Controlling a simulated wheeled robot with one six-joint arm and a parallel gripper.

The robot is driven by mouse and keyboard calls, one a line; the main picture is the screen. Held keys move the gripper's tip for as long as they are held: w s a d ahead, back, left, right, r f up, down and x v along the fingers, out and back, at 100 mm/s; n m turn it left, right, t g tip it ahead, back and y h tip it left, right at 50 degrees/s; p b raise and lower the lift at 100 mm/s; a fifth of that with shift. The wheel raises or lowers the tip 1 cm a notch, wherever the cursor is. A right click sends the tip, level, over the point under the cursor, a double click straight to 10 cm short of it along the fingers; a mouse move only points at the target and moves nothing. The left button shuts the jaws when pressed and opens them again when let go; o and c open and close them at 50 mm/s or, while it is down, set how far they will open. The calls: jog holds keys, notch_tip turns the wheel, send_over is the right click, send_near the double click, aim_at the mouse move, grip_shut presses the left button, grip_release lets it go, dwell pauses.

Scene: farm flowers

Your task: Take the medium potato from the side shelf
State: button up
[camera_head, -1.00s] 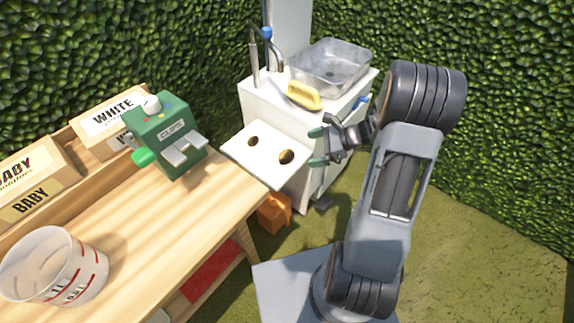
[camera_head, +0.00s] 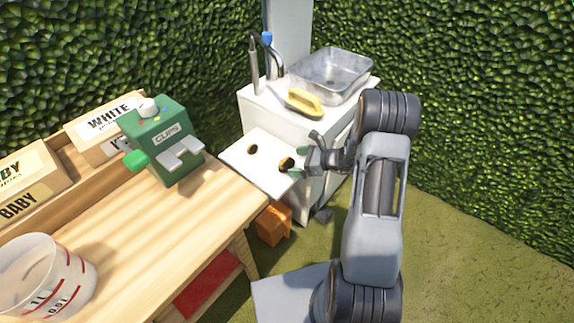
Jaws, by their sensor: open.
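The white side shelf (camera_head: 262,175) sticks out from the front of the white cart. Two small brown oval potatoes lie on it: a smaller one on the left (camera_head: 252,150) and a larger one, apparently the medium potato (camera_head: 286,163), near the right edge. My gripper (camera_head: 298,162) is open and comes in from the right. Its green-tipped fingers are at the right edge of the shelf, close beside the larger potato. I cannot tell whether they touch it or are level with it.
A wooden table (camera_head: 165,235) at left holds a green clips box (camera_head: 160,145), seed boxes and a measuring cup (camera_head: 45,275). An orange box (camera_head: 273,225) stands below the shelf.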

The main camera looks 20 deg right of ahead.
aim_at(292, 162)
jog(key=x, duration=0.5)
jog(key=shift+s+f+b, duration=0.1)
jog(key=shift+b, duration=0.2)
jog(key=shift+d, duration=0.1)
jog(key=c, duration=1)
